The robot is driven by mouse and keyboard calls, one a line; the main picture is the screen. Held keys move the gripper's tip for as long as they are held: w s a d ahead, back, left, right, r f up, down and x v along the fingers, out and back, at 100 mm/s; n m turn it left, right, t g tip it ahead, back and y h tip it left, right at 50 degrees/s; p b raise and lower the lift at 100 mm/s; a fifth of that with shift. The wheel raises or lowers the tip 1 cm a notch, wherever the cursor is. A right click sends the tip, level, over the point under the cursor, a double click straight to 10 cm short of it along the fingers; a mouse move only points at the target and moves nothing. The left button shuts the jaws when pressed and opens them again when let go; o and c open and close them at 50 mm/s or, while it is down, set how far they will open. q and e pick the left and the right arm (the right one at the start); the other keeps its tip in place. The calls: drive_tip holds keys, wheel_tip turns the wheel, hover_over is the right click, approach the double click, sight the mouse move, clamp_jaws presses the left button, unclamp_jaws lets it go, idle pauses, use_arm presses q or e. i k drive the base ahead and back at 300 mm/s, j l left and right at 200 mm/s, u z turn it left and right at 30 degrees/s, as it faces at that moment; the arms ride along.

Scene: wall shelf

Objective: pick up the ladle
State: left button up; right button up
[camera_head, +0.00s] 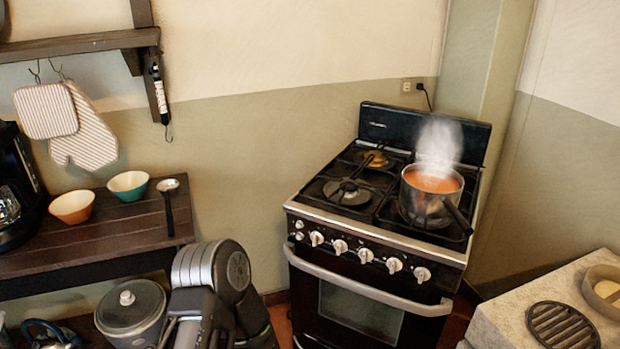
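The ladle (169,208) lies on the dark wooden shelf top at the left, near its right end. Its silver bowl points to the wall and its dark handle runs toward the front edge. Part of one of my arms (212,285) rises from the bottom edge, below and to the right of the ladle and apart from it. I see no fingertips of either gripper. Nothing covers the ladle.
Orange (72,207) and teal (128,185) bowls stand left of the ladle. A black coffee machine (14,190) is at the left edge. A lidded pot (131,310) sits below the shelf top. A steaming pot (430,200) is on the stove.

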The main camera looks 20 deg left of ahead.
sight(169, 187)
drive_tip(key=u, duration=2.05)
drive_tip(key=z, duration=1.55)
drive_tip(key=j+z, duration=0.3)
drive_tip(key=j, duration=0.15)
drive_tip(key=k+j+z, duration=0.1)
drive_tip(key=j+z, duration=0.2)
drive_tip(key=j, duration=0.15)
drive_tip(key=k+j+z, duration=0.15)
drive_tip(key=j+z, duration=0.2)
drive_tip(key=j, duration=0.5)
